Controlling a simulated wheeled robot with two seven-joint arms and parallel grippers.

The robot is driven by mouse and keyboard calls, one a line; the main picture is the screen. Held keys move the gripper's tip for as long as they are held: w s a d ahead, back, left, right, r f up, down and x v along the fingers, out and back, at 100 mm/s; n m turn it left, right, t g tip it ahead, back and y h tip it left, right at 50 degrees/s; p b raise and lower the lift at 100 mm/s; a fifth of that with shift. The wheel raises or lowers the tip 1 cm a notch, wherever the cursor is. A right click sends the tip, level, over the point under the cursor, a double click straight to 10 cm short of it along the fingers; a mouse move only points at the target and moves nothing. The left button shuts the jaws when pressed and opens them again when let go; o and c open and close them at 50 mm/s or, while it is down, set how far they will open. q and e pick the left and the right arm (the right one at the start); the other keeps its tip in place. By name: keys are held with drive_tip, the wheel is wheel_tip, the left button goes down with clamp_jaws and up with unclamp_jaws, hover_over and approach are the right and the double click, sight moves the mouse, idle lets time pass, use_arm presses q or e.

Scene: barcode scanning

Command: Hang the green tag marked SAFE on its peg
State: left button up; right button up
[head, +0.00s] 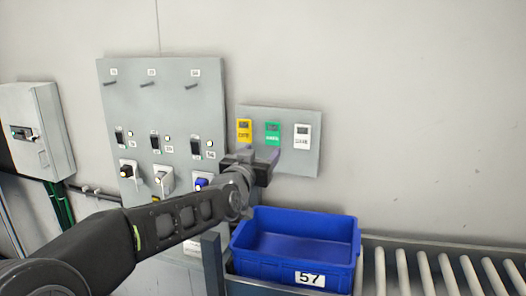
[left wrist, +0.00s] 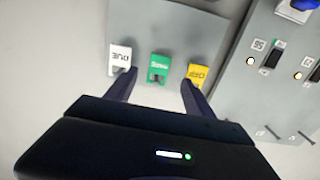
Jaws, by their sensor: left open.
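The green tag (head: 273,133) hangs on a small grey board between a yellow tag (head: 244,129) and a white tag (head: 302,137); its lettering is too small to read surely. My left gripper (head: 262,164) is open and empty, in front of the board's lower part. In the left wrist view, upside down, the green tag (left wrist: 158,66) shows between the two spread fingers of the gripper (left wrist: 158,88), beyond the tips and seemingly not touched. Bare pegs (head: 193,86) stick out near the top of the large grey panel, under small labels. My right gripper is not in view.
The large grey panel (head: 115,105) carries switches, lamps and plugs below the pegs. A grey wall box (head: 45,110) is at the far left. The wall at right is clear.

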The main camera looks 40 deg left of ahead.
sight(272, 139)
use_arm(q)
drive_tip(key=p+x, duration=0.2)
drive_tip(key=x, duration=0.5)
drive_tip(key=shift+r, duration=0.1)
drive_tip(key=shift+x, duration=1.15)
drive_tip(key=shift+b+x, duration=0.3)
drive_tip(key=shift+x, duration=0.5)
drive_tip(key=shift+b, duration=0.4)
clamp_jaws()
drive_tip(key=shift+r, duration=0.1)
